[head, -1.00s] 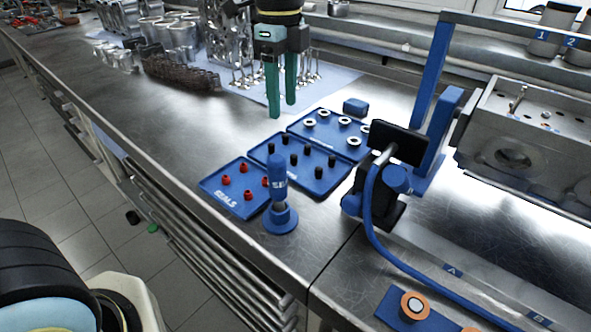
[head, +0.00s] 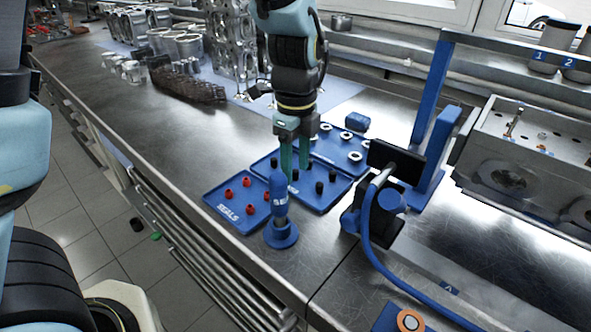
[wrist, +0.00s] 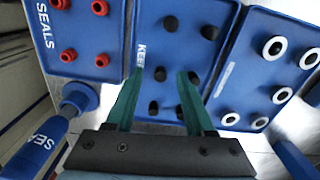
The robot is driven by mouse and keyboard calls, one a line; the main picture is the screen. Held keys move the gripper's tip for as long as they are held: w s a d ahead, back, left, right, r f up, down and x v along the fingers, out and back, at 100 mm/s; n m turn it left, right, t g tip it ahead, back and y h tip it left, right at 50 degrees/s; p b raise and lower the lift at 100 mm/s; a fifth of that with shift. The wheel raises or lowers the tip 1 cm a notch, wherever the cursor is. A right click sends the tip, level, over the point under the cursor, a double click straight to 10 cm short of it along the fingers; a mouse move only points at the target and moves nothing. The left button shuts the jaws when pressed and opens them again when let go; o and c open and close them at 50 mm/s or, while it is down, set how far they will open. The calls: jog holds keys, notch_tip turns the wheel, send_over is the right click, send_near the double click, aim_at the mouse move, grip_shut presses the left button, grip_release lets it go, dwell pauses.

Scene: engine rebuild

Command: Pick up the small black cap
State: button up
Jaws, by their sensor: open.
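Several small black caps stand in the middle blue tray (head: 341,190), labelled with letters partly covered in the wrist view. One black cap (wrist: 160,74) appears between my fingertips in the wrist view, with another cap (wrist: 193,78) close beside the right finger. In the head view a cap (head: 319,187) stands to the right of my fingers. My gripper (head: 295,168) is open, pointing down above the middle tray. It also shows in the wrist view (wrist: 160,76). I cannot tell whether the fingertips are below the cap tops.
A blue tray of red seals (head: 215,202) lies to the left, and a tray of white-ringed parts (wrist: 238,90) to the right. A blue upright tool (head: 280,215) stands close in front. A blue-framed stand (head: 428,160) rises at right.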

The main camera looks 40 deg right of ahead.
jog(key=shift+f, duration=0.2)
grip_shut()
dwell(0.3)
